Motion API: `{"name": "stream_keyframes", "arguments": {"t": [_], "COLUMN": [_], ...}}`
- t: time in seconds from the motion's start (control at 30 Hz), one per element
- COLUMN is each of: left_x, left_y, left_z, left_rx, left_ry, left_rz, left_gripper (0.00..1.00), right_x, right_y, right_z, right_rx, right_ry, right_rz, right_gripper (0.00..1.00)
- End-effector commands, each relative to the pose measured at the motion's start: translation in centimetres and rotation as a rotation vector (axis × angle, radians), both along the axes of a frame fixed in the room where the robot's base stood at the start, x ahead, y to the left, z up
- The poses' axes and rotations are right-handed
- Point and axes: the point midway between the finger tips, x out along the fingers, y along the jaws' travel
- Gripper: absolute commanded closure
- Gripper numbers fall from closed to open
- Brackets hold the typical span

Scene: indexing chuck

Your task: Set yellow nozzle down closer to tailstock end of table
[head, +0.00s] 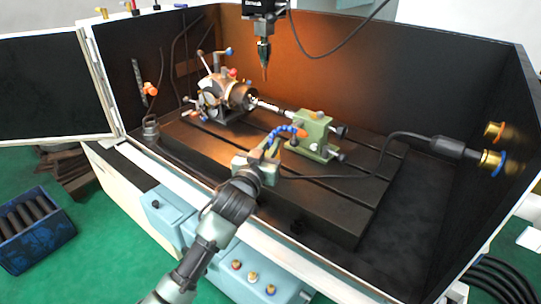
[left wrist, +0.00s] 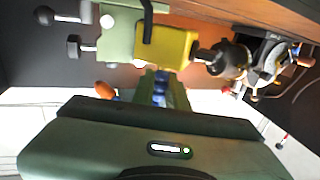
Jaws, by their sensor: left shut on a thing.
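The nozzle (head: 284,130) is a blue segmented hose with an orange tip; no yellow shows on it. My left gripper (head: 267,157) is shut on its lower part, at the front edge of the slotted table (head: 345,190). The tip points right, toward the green tailstock (head: 318,130) just behind. In the left wrist view the blue segments (left wrist: 159,88) show beyond the gripper body, with the orange tip (left wrist: 106,90) to the left. The tailstock (left wrist: 120,35) is above them, with a yellow-looking side. The grip itself and the nozzle's underside are partly hidden. My right gripper is not in view.
The chuck (head: 225,95) stands on the table's left part, with a shaft between it and the tailstock. A probe (head: 263,50) hangs above. Bare table lies right of the tailstock.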

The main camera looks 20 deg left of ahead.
Motion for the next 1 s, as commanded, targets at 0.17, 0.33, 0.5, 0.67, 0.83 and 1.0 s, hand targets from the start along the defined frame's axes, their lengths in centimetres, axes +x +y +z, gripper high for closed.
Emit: {"name": "stream_keyframes", "arguments": {"t": [0.17,0.33,0.5,0.67,0.83,1.0], "left_x": [0.0,0.0,0.0,0.0,0.0,0.0], "left_y": [0.0,0.0,0.0,0.0,0.0,0.0], "left_z": [-2.5,-2.8,-2.8,-3.3,-3.3,-3.1], "left_rx": [-0.001,-0.001,-0.001,-0.001,-0.001,0.0], "left_ry": [-0.002,-0.004,-0.004,0.002,0.002,0.001], "left_rz": [0.0,-0.001,-0.001,0.0,0.0,0.0], "left_gripper": [1.0,1.0,1.0,0.69,0.64,0.64], "right_x": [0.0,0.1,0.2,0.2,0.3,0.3], "right_y": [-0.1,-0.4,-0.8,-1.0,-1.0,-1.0], "right_z": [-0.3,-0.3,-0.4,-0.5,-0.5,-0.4], "right_rx": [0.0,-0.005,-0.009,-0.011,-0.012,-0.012], "right_ry": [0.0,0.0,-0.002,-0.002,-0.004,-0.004], "right_rz": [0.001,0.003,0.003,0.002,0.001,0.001], "right_gripper": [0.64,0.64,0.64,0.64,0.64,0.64]}}
